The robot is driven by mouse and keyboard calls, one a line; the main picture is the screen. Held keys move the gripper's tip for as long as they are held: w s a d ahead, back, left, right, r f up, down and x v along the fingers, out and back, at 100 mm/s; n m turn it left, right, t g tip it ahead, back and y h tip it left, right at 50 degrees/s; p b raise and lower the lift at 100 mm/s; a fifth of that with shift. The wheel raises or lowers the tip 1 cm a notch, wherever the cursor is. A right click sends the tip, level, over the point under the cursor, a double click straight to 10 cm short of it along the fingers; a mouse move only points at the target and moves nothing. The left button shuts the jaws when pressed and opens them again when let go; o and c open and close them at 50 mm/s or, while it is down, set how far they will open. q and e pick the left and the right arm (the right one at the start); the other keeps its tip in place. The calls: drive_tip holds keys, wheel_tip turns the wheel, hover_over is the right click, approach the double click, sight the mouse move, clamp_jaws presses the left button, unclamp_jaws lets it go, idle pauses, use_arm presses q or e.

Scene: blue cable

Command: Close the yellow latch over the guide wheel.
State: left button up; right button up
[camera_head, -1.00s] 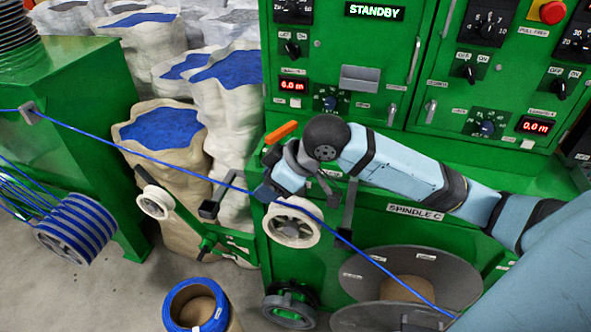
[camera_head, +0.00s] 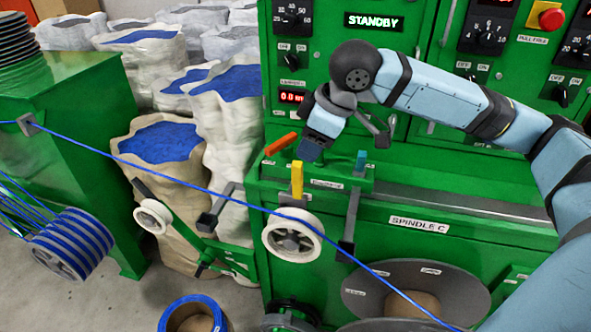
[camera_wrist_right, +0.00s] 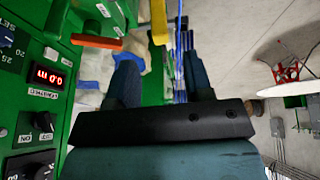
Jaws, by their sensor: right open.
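The yellow latch (camera_head: 297,180) stands upright just above the white guide wheel (camera_head: 292,236) on the green machine. The blue cable (camera_head: 216,192) runs down to the right and crosses the wheel's upper part. My right gripper (camera_head: 309,150) is above and slightly right of the latch's top, apart from it in the picture. In the right wrist view its two dark fingers (camera_wrist_right: 160,78) are spread with nothing between them, and the yellow latch (camera_wrist_right: 158,22) shows beyond them at the top. My left gripper is not in view.
An orange lever (camera_head: 280,144) is left of my right gripper, and a teal lever (camera_head: 361,160) is to its right. A dark arm (camera_head: 350,222) stands right of the wheel. The control panel (camera_head: 430,65) rises behind. A smaller white wheel (camera_head: 153,216) is at left.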

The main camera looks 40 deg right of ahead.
sight(299, 163)
drive_tip(key=x, duration=0.8)
drive_tip(key=shift+w+f+b, duration=0.1)
drive_tip(key=shift+f+b, duration=0.15)
drive_tip(key=shift+b, duration=0.05)
clamp_jaws()
